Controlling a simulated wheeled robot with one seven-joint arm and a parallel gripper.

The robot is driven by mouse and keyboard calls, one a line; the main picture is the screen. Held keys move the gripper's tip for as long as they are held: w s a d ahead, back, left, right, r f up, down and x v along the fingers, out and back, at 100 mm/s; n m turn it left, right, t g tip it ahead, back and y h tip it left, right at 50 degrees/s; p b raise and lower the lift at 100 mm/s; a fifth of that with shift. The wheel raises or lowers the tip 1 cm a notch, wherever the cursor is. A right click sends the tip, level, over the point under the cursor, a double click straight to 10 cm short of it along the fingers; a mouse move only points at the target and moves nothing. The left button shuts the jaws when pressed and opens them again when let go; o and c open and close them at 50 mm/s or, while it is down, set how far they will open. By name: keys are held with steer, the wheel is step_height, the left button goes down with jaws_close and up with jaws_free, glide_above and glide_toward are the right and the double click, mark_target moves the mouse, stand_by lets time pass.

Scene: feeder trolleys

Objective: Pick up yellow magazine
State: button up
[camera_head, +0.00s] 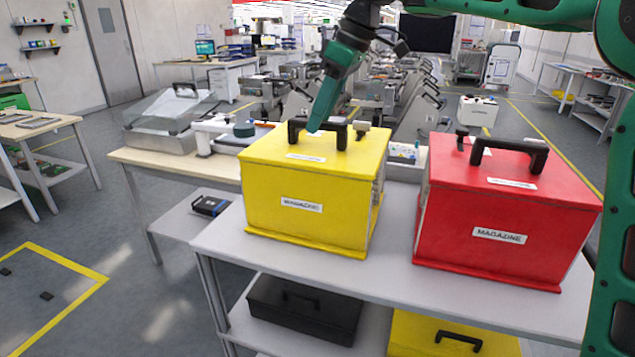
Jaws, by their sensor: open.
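The yellow magazine (310,206) is a box with a black top handle (341,133) and a "MAGAZINE" label. It stands upright on the trolley's upper shelf. My gripper (316,128) is at the end of my green arm and points down at the handle from above. Its tip overlaps the handle's crossbar in the picture. I cannot tell whether it touches the handle or straddles it. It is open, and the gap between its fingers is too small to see.
A red magazine (500,212) with a black handle stands to the right on the same shelf (400,285). A black box (305,309) and another yellow box (420,334) sit on the lower shelf. A table with devices (160,158) stands behind left.

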steer(key=shift+f, duration=0.2)
stand_by(0.3)
jaws_close()
steer(key=shift+r, duration=0.15)
stand_by(1.1)
